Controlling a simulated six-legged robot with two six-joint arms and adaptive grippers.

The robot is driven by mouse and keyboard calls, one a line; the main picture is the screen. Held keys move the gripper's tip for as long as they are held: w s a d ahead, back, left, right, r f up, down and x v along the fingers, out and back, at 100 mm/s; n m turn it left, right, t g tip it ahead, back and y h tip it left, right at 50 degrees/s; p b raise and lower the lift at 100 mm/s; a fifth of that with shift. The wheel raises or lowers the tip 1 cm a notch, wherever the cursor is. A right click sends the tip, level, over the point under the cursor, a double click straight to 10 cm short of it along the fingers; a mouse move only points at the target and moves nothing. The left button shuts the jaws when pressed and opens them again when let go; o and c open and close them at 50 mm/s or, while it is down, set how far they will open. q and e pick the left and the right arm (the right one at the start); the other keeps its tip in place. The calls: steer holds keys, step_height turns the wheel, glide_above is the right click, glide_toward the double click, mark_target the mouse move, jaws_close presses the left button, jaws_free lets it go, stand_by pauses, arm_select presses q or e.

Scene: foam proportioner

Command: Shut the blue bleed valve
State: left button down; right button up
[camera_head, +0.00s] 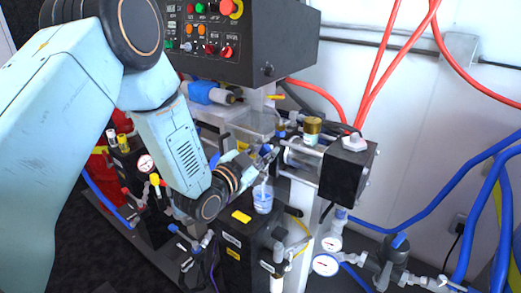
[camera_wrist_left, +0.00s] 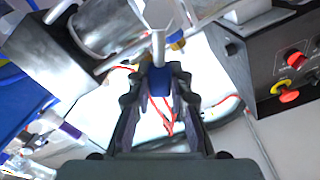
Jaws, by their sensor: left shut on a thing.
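My left gripper (camera_head: 268,156) reaches in from the left in the head view, at the middle of the machine near a metal cylinder. In the left wrist view my left gripper (camera_wrist_left: 158,88) has its two fingers closed on a small blue part, which looks like the blue bleed valve's handle (camera_wrist_left: 158,79). A pale stem (camera_wrist_left: 158,48) runs from this blue part toward the top of the picture. In the head view the fingers mostly hide the held part, and I cannot tell the handle's angle. My right gripper is in neither view.
A black control box (camera_head: 250,45) with coloured buttons overhangs the work spot. A clear cup with blue (camera_head: 263,198) stands just below the gripper. A black-ended metal cylinder (camera_head: 347,172) is close on the right. Red hoses (camera_head: 375,75) and blue hoses (camera_head: 430,215) run further right.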

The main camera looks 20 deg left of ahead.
arm_select(q)
steer(key=d+f+m+b, duration=0.2)
steer(key=f+m, duration=0.3)
steer(key=m, duration=0.7)
steer(key=shift+s+d+f, duration=0.25)
steer(key=shift+s+d, duration=0.15)
steer(key=shift+d, duration=0.15)
steer(key=c, duration=1.2)
jaws_free()
steer(key=v, duration=1.2)
